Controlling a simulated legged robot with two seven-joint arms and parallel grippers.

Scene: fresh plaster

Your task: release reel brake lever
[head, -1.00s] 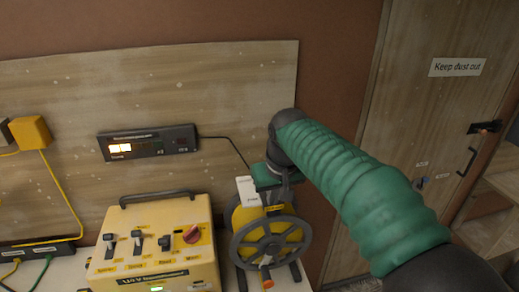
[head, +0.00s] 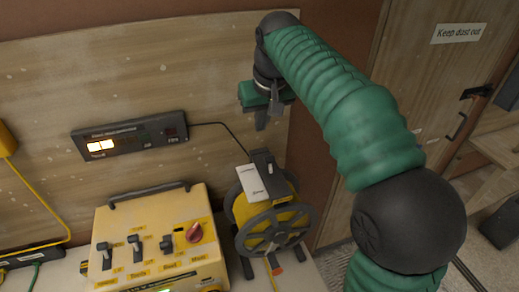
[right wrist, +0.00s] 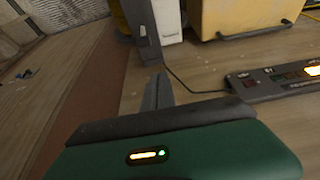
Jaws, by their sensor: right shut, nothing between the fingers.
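The reel (head: 272,222), a yellow drum with a dark spoked wheel, stands on the counter right of the yellow control box. On its top are a white labelled plate (head: 250,183) and a dark upright block (head: 267,170); I cannot tell which part is the brake lever. In the right wrist view the plate (right wrist: 145,32) shows beyond my fingers. My right gripper (head: 261,122) is above the reel, in front of the wooden panel, clear of it. Its fingers also show in the right wrist view (right wrist: 157,93), shut and empty. My left gripper is out of view.
The yellow control box (head: 155,240) has several switches, a red knob and a top handle. A dark display unit (head: 130,135) sits on the panel, its cable running down to the reel. A wooden door (head: 440,100) is at right.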

